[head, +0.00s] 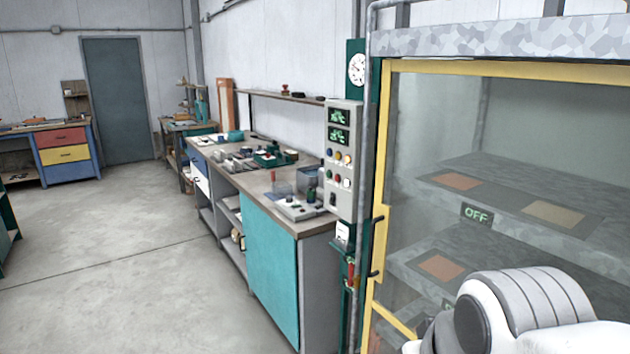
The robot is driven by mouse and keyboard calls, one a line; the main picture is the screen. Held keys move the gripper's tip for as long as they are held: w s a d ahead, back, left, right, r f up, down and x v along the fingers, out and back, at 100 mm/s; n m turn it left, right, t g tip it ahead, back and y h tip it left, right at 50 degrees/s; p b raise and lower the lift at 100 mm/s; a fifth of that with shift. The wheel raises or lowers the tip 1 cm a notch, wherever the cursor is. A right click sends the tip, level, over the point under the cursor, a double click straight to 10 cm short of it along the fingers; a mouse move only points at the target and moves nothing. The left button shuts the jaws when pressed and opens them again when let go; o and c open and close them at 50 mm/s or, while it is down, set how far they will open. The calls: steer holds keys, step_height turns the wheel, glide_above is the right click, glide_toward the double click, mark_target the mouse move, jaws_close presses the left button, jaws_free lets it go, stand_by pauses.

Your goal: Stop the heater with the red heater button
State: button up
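A grey control panel (345,135) stands upright between the workbench and the glass-fronted cabinet. It has two green-lit displays and rows of small coloured buttons. A red button (337,178) shows in the lower row; its label is too small to read, so I cannot tell whether it is the heater button. A dark sign with green letters reading OFF (477,213) shows through the cabinet glass. My gripper is out of view; only a white part of my arm shows at the lower right, in front of the cabinet.
The cabinet (384,170) has a yellow door frame and shelves holding flat coloured panels. A workbench (272,270) with teal doors carries several small devices. A coloured drawer bench (65,154) stands at the far left. The floor (120,250) at left is clear.

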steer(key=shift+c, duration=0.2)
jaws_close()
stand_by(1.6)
